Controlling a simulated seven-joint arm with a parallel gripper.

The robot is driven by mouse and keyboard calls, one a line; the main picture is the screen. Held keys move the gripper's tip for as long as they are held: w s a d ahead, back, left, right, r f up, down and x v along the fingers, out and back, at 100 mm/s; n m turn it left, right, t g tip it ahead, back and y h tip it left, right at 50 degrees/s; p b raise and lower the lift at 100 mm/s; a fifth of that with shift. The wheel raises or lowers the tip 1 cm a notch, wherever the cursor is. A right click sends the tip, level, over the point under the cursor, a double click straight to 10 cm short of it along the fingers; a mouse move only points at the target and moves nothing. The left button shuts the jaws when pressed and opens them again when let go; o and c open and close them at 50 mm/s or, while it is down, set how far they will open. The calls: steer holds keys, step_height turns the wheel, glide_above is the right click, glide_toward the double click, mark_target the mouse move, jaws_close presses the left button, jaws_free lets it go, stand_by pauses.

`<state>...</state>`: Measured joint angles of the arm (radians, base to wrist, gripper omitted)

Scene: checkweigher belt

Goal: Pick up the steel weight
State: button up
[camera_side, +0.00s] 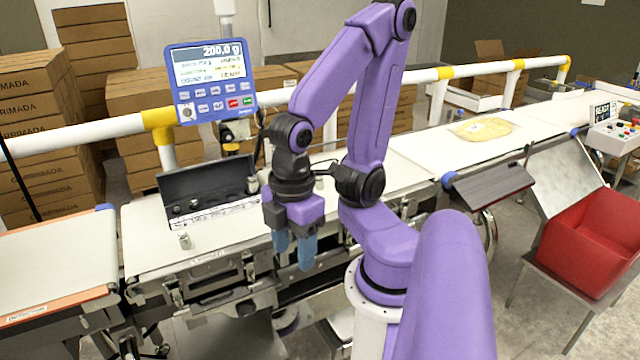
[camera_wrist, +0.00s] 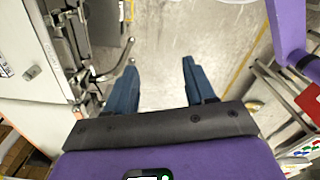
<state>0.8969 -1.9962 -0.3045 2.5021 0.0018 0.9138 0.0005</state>
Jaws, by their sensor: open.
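A small steel weight (camera_side: 184,240) stands upright on the white belt (camera_side: 150,250), just in front of an open black case (camera_side: 208,190). A few more small metal pieces show in the case. My gripper (camera_side: 294,250) has blue fingers and is open and empty. It hangs to the right of the weight, around the belt's front edge, pointing down. In the wrist view, my gripper (camera_wrist: 157,68) shows its fingers well apart, with only floor between them.
A blue display (camera_side: 212,78) reading 200.0 g stands behind the belt. A white rail (camera_side: 80,133) with yellow joints runs along the back. A yellowish packet (camera_side: 482,129) lies on the far belt. A red bin (camera_side: 590,240) stands at the right. Bare belt lies left of the weight.

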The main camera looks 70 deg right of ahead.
steer(key=shift+o, duration=0.4)
stand_by(0.3)
steer(key=w+d+f+m+h, duration=0.15)
steer(key=w+d+h, duration=0.35)
steer(key=w, duration=0.7)
steer(key=w+d+f+g+h, duration=0.2)
steer(key=w+d+f+h, duration=0.1)
steer(key=w+d, duration=0.55)
steer(key=g+h, duration=0.4)
steer(key=g, duration=0.1)
glide_toward(317, 181)
steer(key=shift+n, duration=0.45)
steer(key=x, duration=0.9)
steer(key=shift+s+d+f, duration=0.1)
steer(key=shift+d+f, duration=0.05)
steer(key=shift+d, duration=0.2)
